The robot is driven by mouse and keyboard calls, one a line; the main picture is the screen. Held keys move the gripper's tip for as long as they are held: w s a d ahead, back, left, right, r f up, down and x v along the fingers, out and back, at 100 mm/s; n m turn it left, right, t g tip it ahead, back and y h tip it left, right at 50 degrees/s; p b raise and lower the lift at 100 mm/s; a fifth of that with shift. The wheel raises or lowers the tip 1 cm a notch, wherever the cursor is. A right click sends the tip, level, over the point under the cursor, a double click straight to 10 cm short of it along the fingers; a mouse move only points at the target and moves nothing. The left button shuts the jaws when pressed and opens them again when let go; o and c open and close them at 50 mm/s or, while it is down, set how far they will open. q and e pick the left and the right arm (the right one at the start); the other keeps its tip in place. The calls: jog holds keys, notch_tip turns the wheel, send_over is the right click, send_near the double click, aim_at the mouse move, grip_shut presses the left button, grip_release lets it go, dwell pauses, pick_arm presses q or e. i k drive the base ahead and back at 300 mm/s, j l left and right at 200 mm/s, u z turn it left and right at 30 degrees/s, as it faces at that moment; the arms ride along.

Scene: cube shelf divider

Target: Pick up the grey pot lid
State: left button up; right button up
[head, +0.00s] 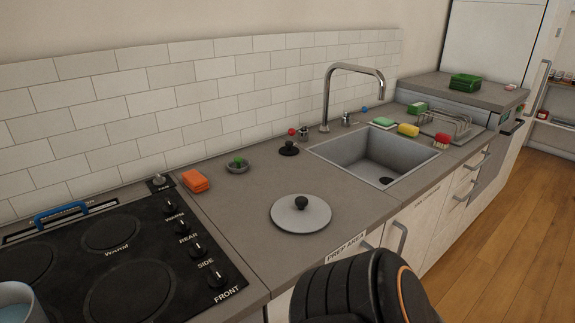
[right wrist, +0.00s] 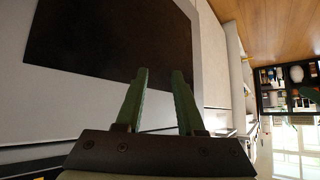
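The grey pot lid (head: 301,214) lies flat on the countertop in the head view, with its round black knob facing up. It sits between the stove and the sink, close to the counter's front edge. A dark part of my own arm shows at the bottom of the head view, in front of the counter below the lid. Neither gripper's fingers show in the head view. In the right wrist view my right gripper (right wrist: 161,102) has its two green fingers apart with nothing between them. It faces a pale front with a dark panel. The lid is not in that view.
The black stove (head: 120,255) is at the left, with a mug (head: 18,303) on it. An orange sponge (head: 195,181) and a small dish (head: 237,166) lie behind the lid. The sink (head: 375,158) is to the right. Bare countertop surrounds the lid.

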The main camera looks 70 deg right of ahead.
aim_at(299, 213)
jog(key=i+j+z, duration=0.1)
jog(key=j+z, duration=0.2)
jog(key=i+j+z, duration=0.1)
jog(key=j+z, duration=0.15)
jog(key=z, duration=2.1)
